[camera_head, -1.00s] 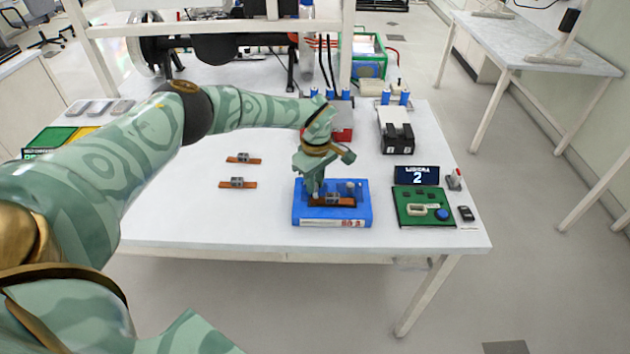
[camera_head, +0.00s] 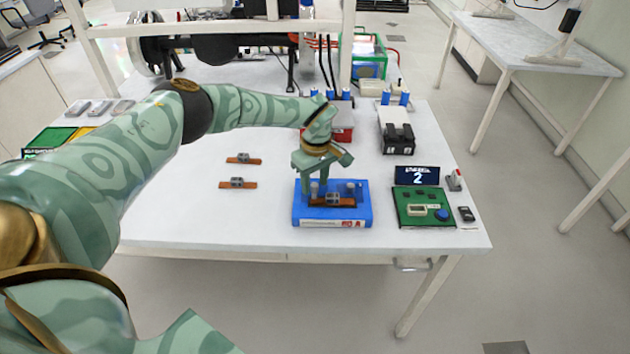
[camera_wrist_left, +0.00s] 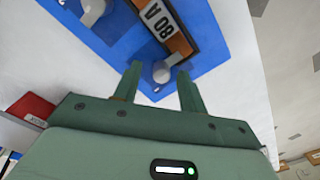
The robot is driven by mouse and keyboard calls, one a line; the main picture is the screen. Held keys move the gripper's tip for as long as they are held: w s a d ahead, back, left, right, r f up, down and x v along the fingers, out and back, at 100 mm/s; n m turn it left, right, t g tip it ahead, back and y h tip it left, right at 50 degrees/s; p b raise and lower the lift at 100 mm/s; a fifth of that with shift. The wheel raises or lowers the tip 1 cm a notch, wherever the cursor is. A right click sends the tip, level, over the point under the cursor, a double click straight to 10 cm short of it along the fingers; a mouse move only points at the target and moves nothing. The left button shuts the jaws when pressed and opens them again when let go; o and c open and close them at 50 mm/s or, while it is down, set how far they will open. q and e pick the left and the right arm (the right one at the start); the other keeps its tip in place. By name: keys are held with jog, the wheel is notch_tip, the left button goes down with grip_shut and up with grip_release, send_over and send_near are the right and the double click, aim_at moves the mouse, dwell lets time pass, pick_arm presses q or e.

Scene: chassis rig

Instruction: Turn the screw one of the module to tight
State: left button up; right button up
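The blue fixture (camera_head: 361,212) stands near the table's front edge, with an orange-brown module (camera_head: 320,202) with a grey block lying in it. Two grey screw posts stand behind the module, a left one (camera_head: 314,188) and a right one (camera_head: 350,187). My left gripper (camera_head: 318,184) points down over the fixture's left part. In the left wrist view, the open fingers (camera_wrist_left: 158,75) stand either side of a grey round screw head (camera_wrist_left: 162,72), with gaps showing. The other screw (camera_wrist_left: 92,10) is at the top edge. My right gripper is not in view.
A green board (camera_head: 415,213) with a blue knob and a small display (camera_head: 417,176) reading 2 stand right of the fixture. Two loose modules (camera_head: 238,183) (camera_head: 243,159) lie to the left. A black device (camera_head: 396,132) stands behind. The front left table is clear.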

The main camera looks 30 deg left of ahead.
aim_at(317, 184)
pick_arm(q)
notch_tip(317, 184, up, 16)
jog(key=p, duration=0.2)
jog(key=shift+w+p, duration=0.2)
jog(key=shift+p, duration=0.2)
jog(key=shift+d, duration=0.15)
